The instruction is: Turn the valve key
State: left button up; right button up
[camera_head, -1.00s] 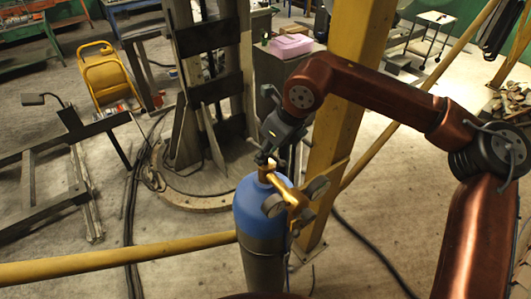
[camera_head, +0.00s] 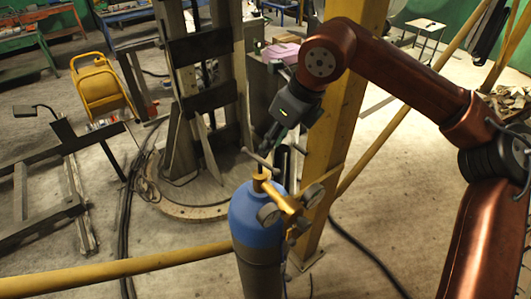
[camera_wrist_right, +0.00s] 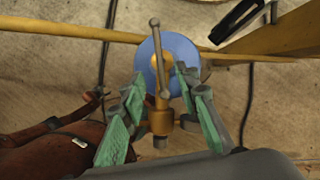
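The valve key (camera_head: 262,160) is a grey T-bar on the brass valve of the blue-topped gas cylinder (camera_head: 257,218). In the right wrist view the key (camera_wrist_right: 157,50) runs nearly up and down the picture over the blue cylinder top (camera_wrist_right: 178,52). My right gripper (camera_head: 270,143) is just above the key in the head view. In the right wrist view its two green-padded fingers (camera_wrist_right: 159,76) are spread on either side of the key, with clear gaps, holding nothing. My left gripper is not in view.
A brass regulator with round gauges (camera_head: 290,208) sticks out from the cylinder's valve. A yellow column (camera_head: 325,160) stands close on the right. A yellow rail (camera_head: 120,268) runs behind the cylinder. Dark cables lie on the floor.

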jog(key=shift+v, duration=1.1)
